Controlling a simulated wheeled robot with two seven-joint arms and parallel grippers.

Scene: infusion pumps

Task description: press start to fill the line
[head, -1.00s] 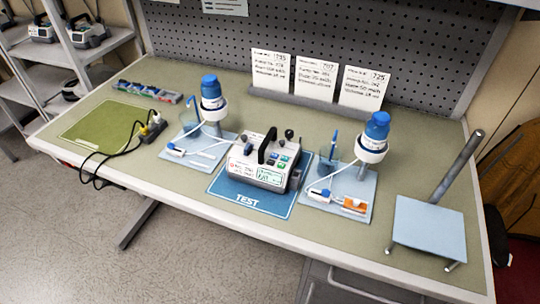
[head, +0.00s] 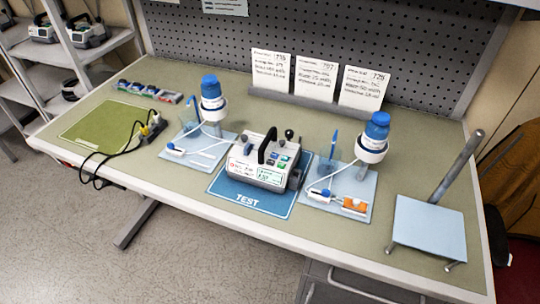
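The infusion pump (head: 258,172) is a white box with a black carry handle, standing on the blue TEST mat (head: 248,200) in the middle of the bench. I cannot tell which one is start. Neither of my grippers is in the head view.
Stands with blue-capped bottles, left (head: 211,91) and right (head: 376,129), and thin tubing flank the pump. Three cards (head: 316,79) stand behind. A plate with a slanted post (head: 430,228) is at right. The front bench strip is clear.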

